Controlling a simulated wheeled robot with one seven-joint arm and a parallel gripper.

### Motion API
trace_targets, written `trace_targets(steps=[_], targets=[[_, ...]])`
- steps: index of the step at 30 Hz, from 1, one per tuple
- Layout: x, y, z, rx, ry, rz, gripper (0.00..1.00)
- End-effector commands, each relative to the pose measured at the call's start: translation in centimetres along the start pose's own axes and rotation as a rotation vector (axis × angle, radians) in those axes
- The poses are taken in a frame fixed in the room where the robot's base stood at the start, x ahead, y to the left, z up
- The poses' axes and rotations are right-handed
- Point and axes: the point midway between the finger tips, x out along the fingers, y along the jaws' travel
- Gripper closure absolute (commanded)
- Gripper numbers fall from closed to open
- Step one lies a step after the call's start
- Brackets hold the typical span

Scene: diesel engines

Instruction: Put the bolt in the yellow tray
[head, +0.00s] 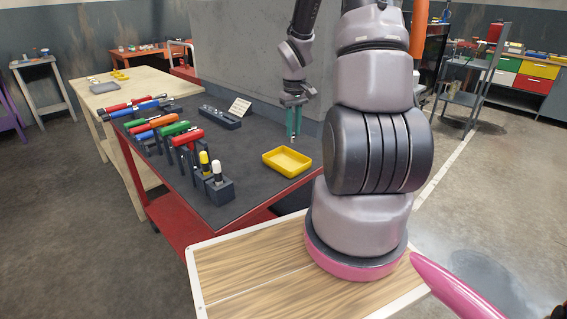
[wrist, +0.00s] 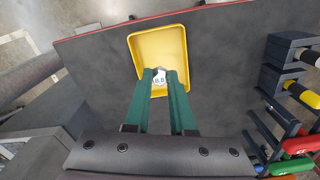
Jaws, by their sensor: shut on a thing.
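The yellow tray (head: 287,161) lies on the dark top of the red workbench, near its front right edge. It also shows in the wrist view (wrist: 177,40), empty as far as I can see. My gripper (head: 293,136) has green fingers pointing down and is above the bench, close to the tray. In the wrist view, my gripper (wrist: 160,80) is shut on the bolt (wrist: 159,78), whose pale end with dark markings shows between the fingertips. From that camera the bolt overlaps the near part of the tray. The exact height above the tray is unclear.
Several coloured-handled tools stand in holders along the bench's left side, with a green-handled one (head: 173,128) among them. A dark holder (head: 221,188) with a white-topped item stands near the front.

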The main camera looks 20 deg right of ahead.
Motion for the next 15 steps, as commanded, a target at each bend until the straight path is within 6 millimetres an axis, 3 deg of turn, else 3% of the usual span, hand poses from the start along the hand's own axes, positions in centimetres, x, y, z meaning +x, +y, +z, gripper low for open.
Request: trace_targets(steps=[6,15], targets=[[4.0,0.2,0.4,-0.006,-0.005,-0.002,1.00],[7.4,0.1,0.4,-0.005,-0.005,-0.002,1.00]])
